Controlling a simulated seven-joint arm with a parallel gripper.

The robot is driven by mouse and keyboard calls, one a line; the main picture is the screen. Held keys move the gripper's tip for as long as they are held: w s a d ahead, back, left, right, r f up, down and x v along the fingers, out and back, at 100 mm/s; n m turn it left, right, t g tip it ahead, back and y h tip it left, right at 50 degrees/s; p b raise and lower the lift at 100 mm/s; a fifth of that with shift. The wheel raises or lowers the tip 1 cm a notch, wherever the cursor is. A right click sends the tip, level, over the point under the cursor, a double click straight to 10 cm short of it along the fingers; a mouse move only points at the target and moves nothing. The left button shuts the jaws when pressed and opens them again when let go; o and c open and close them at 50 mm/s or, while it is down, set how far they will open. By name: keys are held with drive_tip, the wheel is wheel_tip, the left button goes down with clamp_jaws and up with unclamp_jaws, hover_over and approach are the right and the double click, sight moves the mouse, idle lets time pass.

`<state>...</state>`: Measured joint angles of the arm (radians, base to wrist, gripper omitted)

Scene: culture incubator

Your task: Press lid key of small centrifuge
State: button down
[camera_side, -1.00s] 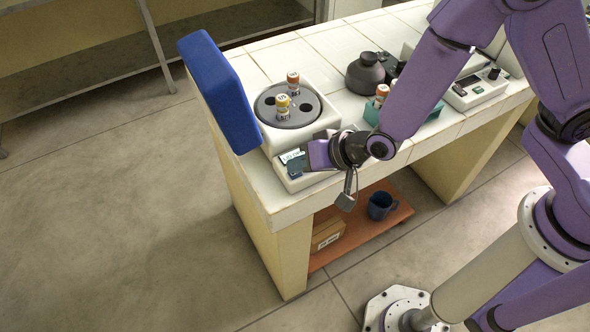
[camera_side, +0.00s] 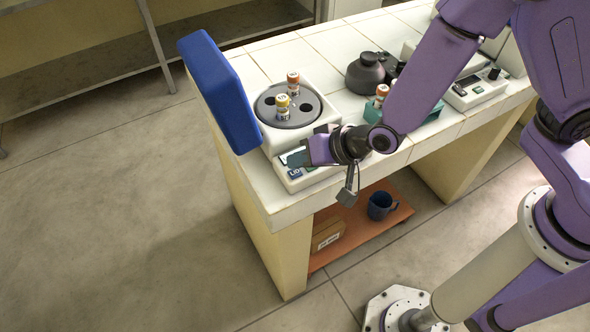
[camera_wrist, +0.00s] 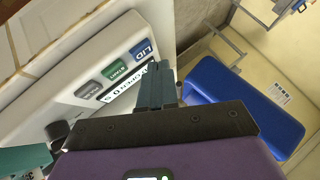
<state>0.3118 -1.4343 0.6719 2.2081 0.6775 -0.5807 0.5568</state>
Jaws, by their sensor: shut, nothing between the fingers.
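The small centrifuge (camera_side: 325,122) stands on the tiled bench with its blue lid (camera_side: 218,90) swung open. The lid also shows in the wrist view (camera_wrist: 245,100). Its sloped front panel carries a dark blue LID key (camera_side: 295,173), which is uncovered; in the wrist view the LID key (camera_wrist: 141,49) lies left of and beyond my fingertips. My gripper (camera_side: 297,158) is shut and empty, in front of the display in the side view. In the wrist view its closed fingers (camera_wrist: 158,75) partly hide the display (camera_wrist: 125,84). I cannot tell whether they touch the panel.
A green key (camera_wrist: 115,71) and a grey key (camera_wrist: 88,89) sit beside the LID key. The rotor (camera_side: 287,108) holds two capped tubes. A teal rack (camera_side: 425,115), a dark lidded vessel (camera_side: 366,73) and another device (camera_side: 475,90) stand to the right. A mug (camera_side: 381,205) is on the lower shelf.

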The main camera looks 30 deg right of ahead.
sight(300, 173)
drive_tip(key=shift+r, duration=2.5)
